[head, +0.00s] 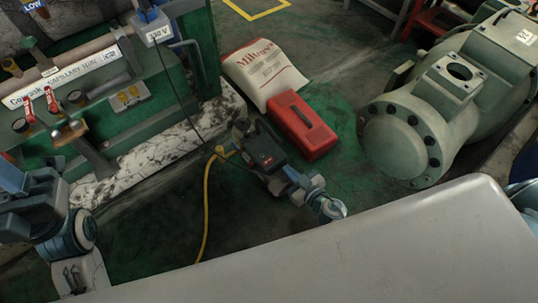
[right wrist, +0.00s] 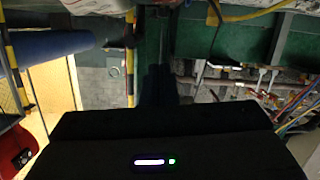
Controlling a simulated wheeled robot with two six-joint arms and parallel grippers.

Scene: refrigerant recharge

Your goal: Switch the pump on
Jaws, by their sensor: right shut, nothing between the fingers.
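My right gripper (head: 241,127) is shut and empty, low over the dark floor left of a red case. Its dark body with a small red light shows in the head view. In the right wrist view its dark fingers (right wrist: 158,82) are together. A yellow hose (head: 207,205) ends at a yellow fitting beside this gripper. I cannot clearly make out a pump or its switch; the gripper may cover part of it. A black cord runs from a 230 V box (head: 157,34) down toward the gripper. My left arm is at the left edge; its dark gripper (head: 40,205) has fingers I cannot make out.
The red case (head: 301,124) and a white sack (head: 264,72) lie beyond the right gripper. A large green flanged machine (head: 420,125) stands right. A green rack with pipes and red-handled valves (head: 51,100) stands left. A pale surface (head: 400,250) fills the foreground.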

